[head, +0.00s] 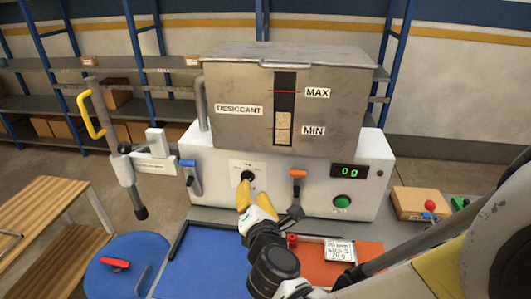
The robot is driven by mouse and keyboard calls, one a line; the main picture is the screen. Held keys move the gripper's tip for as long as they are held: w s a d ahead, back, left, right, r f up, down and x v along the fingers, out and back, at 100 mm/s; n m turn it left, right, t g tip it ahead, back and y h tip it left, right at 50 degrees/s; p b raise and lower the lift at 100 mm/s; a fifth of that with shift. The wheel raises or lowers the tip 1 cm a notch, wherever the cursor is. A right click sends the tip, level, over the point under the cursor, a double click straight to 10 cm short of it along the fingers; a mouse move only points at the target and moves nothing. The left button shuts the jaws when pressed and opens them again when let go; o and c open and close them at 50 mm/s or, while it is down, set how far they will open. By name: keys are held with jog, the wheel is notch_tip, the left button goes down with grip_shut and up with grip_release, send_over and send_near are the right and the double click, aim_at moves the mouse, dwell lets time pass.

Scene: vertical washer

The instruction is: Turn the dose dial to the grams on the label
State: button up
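The dose dial (247,176) is a dark knob on a white plate on the front of the white machine. My gripper (253,194) has yellow fingers and is just below and in front of the dial. The fingers look apart with a gap between them; whether one touches the dial I cannot tell. The label (340,250) is a white card lying on the orange mat. Its last line seems to read 20 g, but the print is small and blurred. The green display (348,171) on the machine reads 0 g.
A grey DESICCANT hopper (345,110) with MAX and MIN marks sits on the machine. An orange-handled lever (298,174), a blue lever (190,164) and a green button (342,201) are on its front. A blue mat (200,255) lies left of my gripper.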

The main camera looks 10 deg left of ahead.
aim_at(247, 178)
jog(key=w+a+f+m+b, duration=0.1)
jog(key=w+a+f+b, duration=0.2)
jog(key=w, duration=0.6)
jog(key=shift+w+a+f, duration=0.25)
jog(key=shift+a+f, duration=0.05)
jog(key=shift+f, duration=0.45)
grip_shut()
